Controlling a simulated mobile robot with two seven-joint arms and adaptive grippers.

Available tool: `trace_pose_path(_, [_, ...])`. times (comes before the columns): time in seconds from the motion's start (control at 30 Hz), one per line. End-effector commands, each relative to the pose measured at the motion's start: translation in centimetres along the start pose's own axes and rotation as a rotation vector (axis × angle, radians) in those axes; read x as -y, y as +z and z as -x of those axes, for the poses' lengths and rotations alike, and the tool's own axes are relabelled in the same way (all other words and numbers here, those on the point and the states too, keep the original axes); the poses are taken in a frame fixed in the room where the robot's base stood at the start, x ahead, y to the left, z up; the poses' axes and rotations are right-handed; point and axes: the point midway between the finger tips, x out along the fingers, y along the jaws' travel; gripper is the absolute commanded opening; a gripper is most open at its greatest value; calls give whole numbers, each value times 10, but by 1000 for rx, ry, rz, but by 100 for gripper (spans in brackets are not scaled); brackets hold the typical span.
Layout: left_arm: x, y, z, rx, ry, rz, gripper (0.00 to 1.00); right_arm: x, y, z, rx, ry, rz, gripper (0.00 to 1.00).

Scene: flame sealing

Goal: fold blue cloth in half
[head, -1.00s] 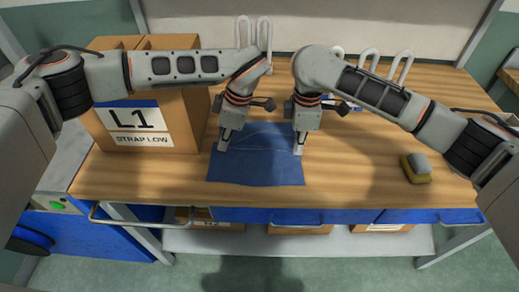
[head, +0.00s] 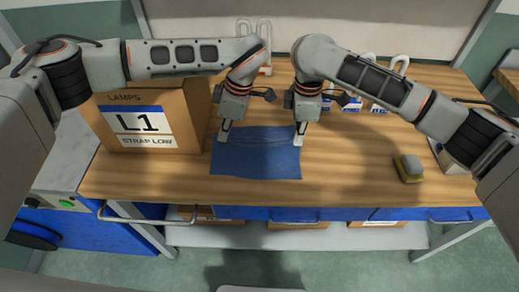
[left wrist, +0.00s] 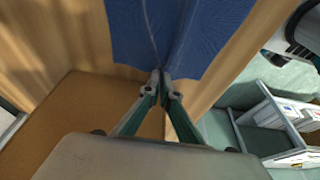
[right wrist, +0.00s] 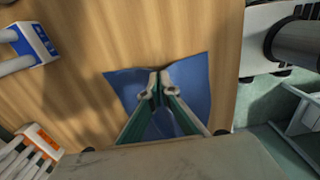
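The blue cloth (head: 256,162) lies on the wooden table near its front edge, with a faint raised crease running across it between my grippers. My left gripper (head: 221,138) is at the cloth's left side. In the left wrist view its fingertips (left wrist: 166,88) are together on the cloth's edge, and the cloth (left wrist: 140,35) is creased from there. My right gripper (head: 299,141) is at the right side. In the right wrist view its fingertips (right wrist: 157,88) are together with cloth (right wrist: 190,82) pinched and bunched around them. The fingers hide the pinched spots.
A cardboard box (head: 178,128) labelled L1 stands to the left of the cloth. A yellow and grey sponge (head: 408,168) lies to the right. White looped racks and small blue-and-white labels (head: 352,103) are at the back. The table between cloth and sponge is clear.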

Motion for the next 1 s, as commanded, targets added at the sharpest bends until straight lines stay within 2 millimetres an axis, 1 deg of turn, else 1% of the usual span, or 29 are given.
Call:
trace_pose_path(0.13, [0, -1, 0, 4, 0, 1, 0, 0, 0, 1, 0, 0, 0, 0])
trace_pose_path(0.27, [0, -4, 6, 41, -2, 1, 0, -1, 0, 8, 1, 1, 0, 0])
trace_pose_path(0.57, [-1, -20, 34, 256, -4, 3, 0, -2, 0, 42, 0, 1, 0, 0])
trace_pose_path(0.63, [-1, -25, 42, 315, -3, 4, 0, -2, 0, 51, 1, 0, 0, 0])
trace_pose_path(0.7, [-2, -27, 63, 304, 4, -1, 0, -2, -1, 70, 0, 3, 0, 0])
trace_pose_path(0.8, [-2, -34, 83, 302, 2, 0, 0, -2, -1, 92, 1, 2, 1, 0])
trace_pose_path(0.9, [-2, -38, 99, 301, 1, 0, 0, -2, -1, 108, 1, 1, 0, 0])
trace_pose_path(1.0, [-1, -42, 111, 300, -2, 0, 0, -1, -2, 120, 1, -1, -1, 0])
